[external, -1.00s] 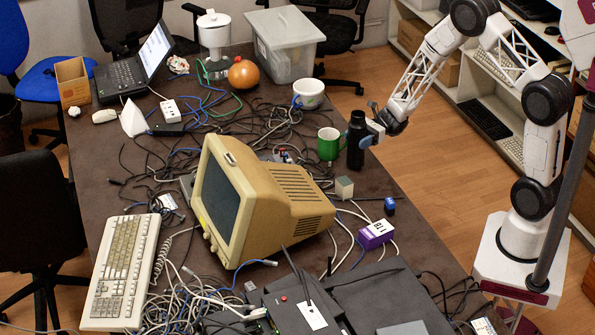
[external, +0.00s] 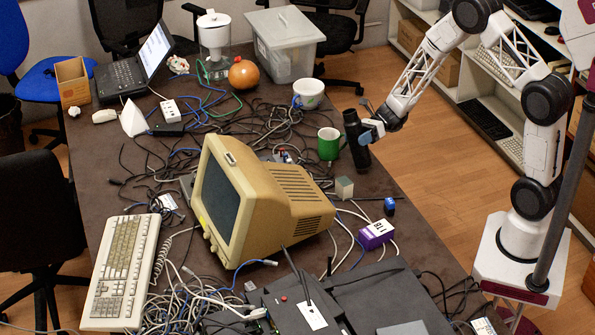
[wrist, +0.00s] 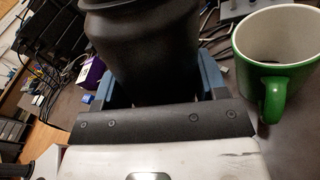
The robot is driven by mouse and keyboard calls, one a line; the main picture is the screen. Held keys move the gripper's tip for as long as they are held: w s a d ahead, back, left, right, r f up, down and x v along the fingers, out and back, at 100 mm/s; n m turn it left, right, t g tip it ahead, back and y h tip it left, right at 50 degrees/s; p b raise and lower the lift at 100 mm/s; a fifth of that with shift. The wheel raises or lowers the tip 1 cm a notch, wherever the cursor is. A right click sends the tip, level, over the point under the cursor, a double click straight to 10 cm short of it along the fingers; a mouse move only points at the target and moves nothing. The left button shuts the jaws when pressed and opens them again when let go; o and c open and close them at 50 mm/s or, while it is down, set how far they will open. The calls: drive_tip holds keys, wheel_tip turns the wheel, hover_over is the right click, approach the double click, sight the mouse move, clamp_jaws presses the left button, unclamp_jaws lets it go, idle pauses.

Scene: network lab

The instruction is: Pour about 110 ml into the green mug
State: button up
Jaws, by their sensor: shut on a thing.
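My gripper (external: 372,133) is shut on a black bottle (external: 353,137). The bottle is tilted slightly, its top leaning left toward the mug. In the wrist view the bottle (wrist: 145,45) fills the space between the blue fingers. The green mug (external: 328,145) stands upright on the table, just left of the bottle and apart from it. In the wrist view the green mug (wrist: 279,60) is at the right, with its white inside and its handle toward me.
A small pale cube (external: 344,187), a purple box (external: 376,235) and a beige monitor (external: 262,200) are in front. Cables (external: 255,130) cover much of the table. The right table edge is close to the bottle.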

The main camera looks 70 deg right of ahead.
drive_tip(key=m, duration=0.3)
drive_tip(key=shift+w+d+f+g, duration=0.1)
drive_tip(key=shift+w+f+g, duration=0.2)
drive_tip(key=shift+f+g, duration=0.1)
drive_tip(key=m, duration=0.1)
drive_tip(key=s+f+m+g, duration=0.1)
drive_tip(key=shift+f+m+h, duration=0.2)
drive_tip(key=shift+m+h, duration=0.1)
drive_tip(key=shift+s+a+r+m+g, duration=0.2)
drive_tip(key=shift+s+r+m+g, duration=0.1)
drive_tip(key=shift+m, duration=0.5)
drive_tip(key=shift+m+g, duration=0.3)
drive_tip(key=shift+m, duration=0.2)
drive_tip(key=shift+w+r+m+g, duration=0.15)
drive_tip(key=shift+r+m, duration=0.1)
drive_tip(key=shift+r, duration=0.3)
drive_tip(key=shift+w+r+m+g, duration=0.15)
drive_tip(key=shift+r+m, duration=0.1)
drive_tip(key=shift+r, duration=0.3)
drive_tip(key=shift+d+r, duration=0.1)
drive_tip(key=shift+r, duration=0.1)
drive_tip(key=shift+w+r, duration=0.1)
drive_tip(key=shift+r, duration=0.15)
drive_tip(key=shift+m, duration=0.3)
